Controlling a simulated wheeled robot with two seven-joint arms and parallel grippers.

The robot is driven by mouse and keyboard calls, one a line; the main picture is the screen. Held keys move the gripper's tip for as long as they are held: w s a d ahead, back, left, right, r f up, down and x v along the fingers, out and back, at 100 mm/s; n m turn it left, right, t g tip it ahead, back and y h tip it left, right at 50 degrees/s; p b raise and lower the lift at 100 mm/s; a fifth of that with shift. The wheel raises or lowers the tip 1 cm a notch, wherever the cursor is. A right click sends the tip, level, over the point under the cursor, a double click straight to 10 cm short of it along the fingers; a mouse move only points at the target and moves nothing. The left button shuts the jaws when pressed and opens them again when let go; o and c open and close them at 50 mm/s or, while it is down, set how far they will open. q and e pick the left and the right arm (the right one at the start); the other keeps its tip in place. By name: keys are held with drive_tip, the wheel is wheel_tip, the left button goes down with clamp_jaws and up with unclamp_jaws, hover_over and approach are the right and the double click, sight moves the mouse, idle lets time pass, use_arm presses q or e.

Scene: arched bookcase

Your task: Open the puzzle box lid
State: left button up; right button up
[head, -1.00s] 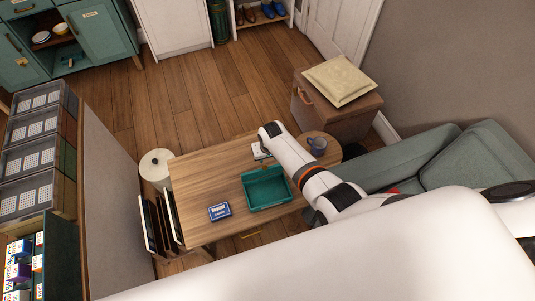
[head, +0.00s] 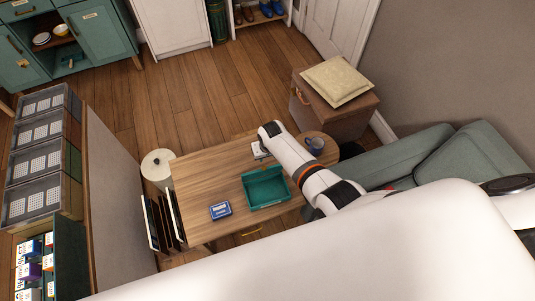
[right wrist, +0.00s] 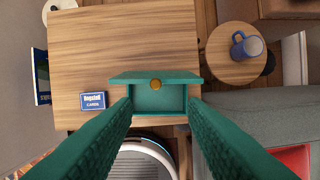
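The teal puzzle box (head: 266,187) sits on the wooden table in the head view and looks like a shallow tray with raised walls. In the right wrist view the box (right wrist: 157,103) shows a wide teal strip along its far side, with a small gold knob (right wrist: 155,84) at that strip's edge. My right gripper (head: 261,152) appears at the far side of the box in the head view. In the right wrist view its long green fingers (right wrist: 160,102) are apart, with the box between the tips. I cannot tell whether they touch it. My left gripper is not in view.
A blue card box (head: 220,210) lies left of the puzzle box on the table (head: 205,175). A blue mug (head: 314,146) stands on a round side table to the right. A green sofa (head: 465,160) is further right. The table's far left is clear.

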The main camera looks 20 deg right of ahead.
drive_tip(key=v, duration=1.2)
drive_tip(key=shift+p, duration=0.35)
